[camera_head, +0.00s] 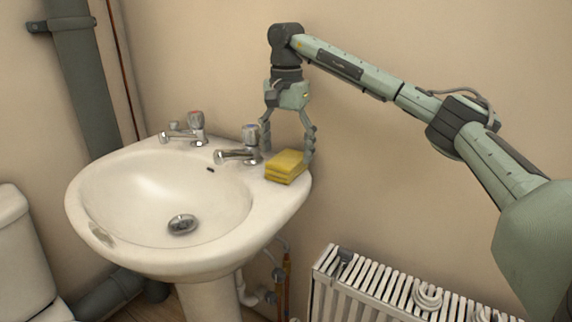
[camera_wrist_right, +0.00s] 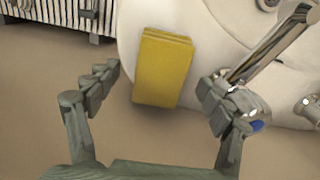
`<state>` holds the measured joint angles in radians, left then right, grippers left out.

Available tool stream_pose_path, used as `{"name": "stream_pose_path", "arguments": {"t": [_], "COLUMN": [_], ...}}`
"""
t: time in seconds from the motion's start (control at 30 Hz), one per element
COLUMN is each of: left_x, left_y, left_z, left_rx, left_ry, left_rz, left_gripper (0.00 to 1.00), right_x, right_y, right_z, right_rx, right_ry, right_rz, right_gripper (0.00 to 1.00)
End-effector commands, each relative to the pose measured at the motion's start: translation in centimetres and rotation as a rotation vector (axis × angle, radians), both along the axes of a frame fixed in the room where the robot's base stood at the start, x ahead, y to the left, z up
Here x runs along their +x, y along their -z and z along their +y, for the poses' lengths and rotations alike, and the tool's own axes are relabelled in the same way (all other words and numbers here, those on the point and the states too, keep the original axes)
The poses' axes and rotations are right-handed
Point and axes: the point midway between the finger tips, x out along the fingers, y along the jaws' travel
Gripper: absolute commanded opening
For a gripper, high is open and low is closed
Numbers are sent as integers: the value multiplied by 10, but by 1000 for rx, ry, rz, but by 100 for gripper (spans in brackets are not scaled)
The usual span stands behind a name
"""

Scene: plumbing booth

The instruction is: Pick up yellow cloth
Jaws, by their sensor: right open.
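The folded yellow cloth (camera_head: 286,166) lies on the right rim of the white sink (camera_head: 107,237), beside the blue-topped tap (camera_head: 243,148). My right gripper (camera_head: 288,152) is open and points down just above and behind the cloth in the head view. In the right wrist view the cloth (camera_wrist_right: 162,67) lies ahead, between the lines of the two open fingers (camera_wrist_right: 160,87), with nothing held. The right-hand finger in that view is close to the tap (camera_wrist_right: 268,55); I cannot tell whether they touch. My left gripper is not in view.
A second tap (camera_head: 190,130) with a red top stands at the sink's back left. A white radiator (camera_head: 335,290) is below to the right. A cistern (camera_head: 22,245) is at the left and a grey pipe (camera_head: 85,80) runs up the wall.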

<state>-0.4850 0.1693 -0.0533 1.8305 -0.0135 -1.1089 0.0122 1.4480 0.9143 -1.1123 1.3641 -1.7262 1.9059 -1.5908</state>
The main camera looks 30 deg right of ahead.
Motion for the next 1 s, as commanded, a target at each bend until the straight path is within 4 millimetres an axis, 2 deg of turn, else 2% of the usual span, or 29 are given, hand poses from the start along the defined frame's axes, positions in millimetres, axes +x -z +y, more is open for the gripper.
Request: {"name": "stream_pose_path", "arguments": {"t": [0.1,0.2,0.47,0.57,0.9,1.0], "left_x": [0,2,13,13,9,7], "left_y": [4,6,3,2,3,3], "left_z": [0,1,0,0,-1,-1], "left_rx": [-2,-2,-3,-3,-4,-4], "left_ry": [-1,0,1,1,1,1], "left_rz": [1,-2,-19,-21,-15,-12], "left_gripper": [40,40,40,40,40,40], "right_x": [0,0,0,0,0,0], "right_y": [19,29,32,32,31,31], "right_z": [-1,-1,0,0,0,0], "right_rx": [-1,0,0,1,0,1], "right_ry": [-1,-1,-1,-1,-1,-1], "right_rz": [4,2,0,0,1,0], "right_gripper": [80,80,80,70,28,26]}}
